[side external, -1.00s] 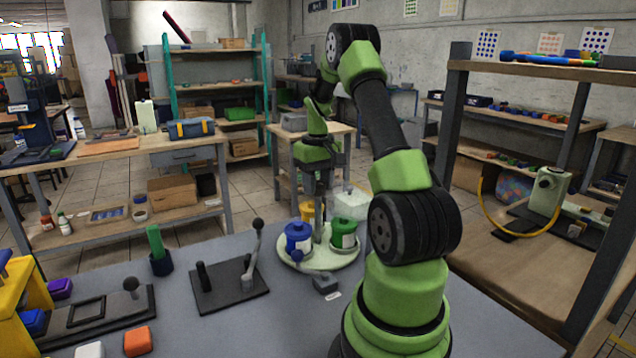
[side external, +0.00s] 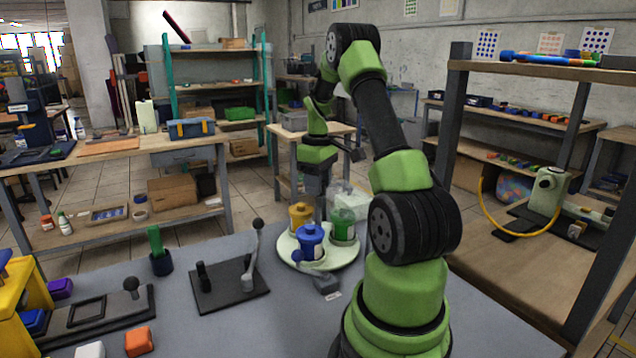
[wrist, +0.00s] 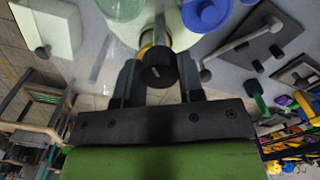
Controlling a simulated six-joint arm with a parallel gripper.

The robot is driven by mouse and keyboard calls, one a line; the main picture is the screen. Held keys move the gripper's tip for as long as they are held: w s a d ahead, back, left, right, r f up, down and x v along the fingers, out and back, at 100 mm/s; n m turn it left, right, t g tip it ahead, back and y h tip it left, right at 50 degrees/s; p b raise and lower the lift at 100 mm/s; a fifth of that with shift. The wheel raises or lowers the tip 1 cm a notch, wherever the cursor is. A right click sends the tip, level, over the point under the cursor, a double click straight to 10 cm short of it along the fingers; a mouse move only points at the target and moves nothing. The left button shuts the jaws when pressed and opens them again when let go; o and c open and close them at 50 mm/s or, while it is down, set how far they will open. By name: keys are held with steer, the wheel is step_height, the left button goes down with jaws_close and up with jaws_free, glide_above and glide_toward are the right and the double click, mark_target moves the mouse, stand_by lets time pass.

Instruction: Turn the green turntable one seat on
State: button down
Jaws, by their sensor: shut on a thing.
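The pale green turntable (side external: 292,257) stands on the grey bench, also partly seen in the wrist view (wrist: 178,32). It carries a yellow jar (side external: 300,216) at the left, a blue jar (side external: 311,242) at the front and a green jar (side external: 343,223) at the right. The blue jar also shows in the wrist view (wrist: 206,12). My gripper (wrist: 158,82) is low over the turntable's middle, its two dark fingers shut on a dark round knob (wrist: 158,74). Jars and fingers hide what the knob joins. Some yellow shows behind it.
A lever with a round knob (side external: 258,226) stands on a dark plate left of the turntable. A small grey block (side external: 326,284) is at its front edge. A translucent box (side external: 350,197) stands behind the green jar. Orange block (side external: 138,341) lies front left.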

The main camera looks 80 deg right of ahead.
steer(key=shift+n, duration=3.8)
steer(key=shift+r+n, duration=0.1)
steer(key=shift+n, duration=3.7)
steer(key=c, duration=0.7)
jaws_free()
steer(key=shift+c, duration=0.2)
